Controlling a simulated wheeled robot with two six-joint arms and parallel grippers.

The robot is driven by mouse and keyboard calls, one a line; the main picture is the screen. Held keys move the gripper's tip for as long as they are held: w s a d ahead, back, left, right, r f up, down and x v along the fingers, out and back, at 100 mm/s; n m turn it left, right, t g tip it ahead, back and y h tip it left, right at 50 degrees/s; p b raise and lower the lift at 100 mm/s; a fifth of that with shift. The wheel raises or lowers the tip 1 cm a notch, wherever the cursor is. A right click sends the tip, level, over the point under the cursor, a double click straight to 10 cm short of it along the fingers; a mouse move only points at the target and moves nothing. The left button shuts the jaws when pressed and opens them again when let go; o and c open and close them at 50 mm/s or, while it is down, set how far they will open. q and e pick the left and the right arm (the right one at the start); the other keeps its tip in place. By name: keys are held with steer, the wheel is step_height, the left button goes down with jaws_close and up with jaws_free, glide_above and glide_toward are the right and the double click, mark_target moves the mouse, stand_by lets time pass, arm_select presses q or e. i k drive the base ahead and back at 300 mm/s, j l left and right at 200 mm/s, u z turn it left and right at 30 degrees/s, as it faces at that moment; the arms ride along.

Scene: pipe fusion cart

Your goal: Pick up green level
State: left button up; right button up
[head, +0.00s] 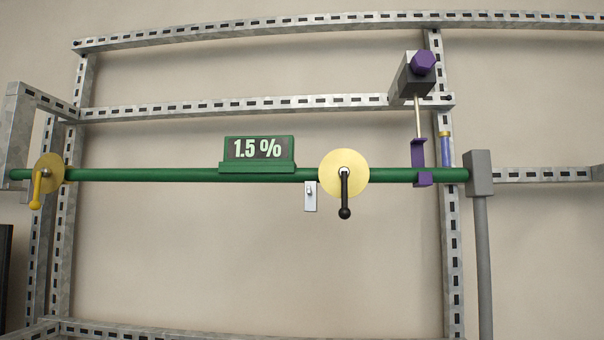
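The green level (257,155) is a small green block with a dark display reading "1.5 %". It sits on top of the long green pipe (130,174), left of the larger yellow disc. The pipe runs nearly level across the cart frame. Neither of my grippers shows in the head view.
A yellow disc with a black handle (345,195) and a yellow disc with a yellow handle (37,190) are on the pipe. A purple clamp (419,160) hangs at the right under a purple knob (422,63). Perforated metal rails (265,103) frame the pipe. A grey post (481,240) stands at its right end.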

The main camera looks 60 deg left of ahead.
mark_target(274, 154)
steer(key=u, duration=1.95)
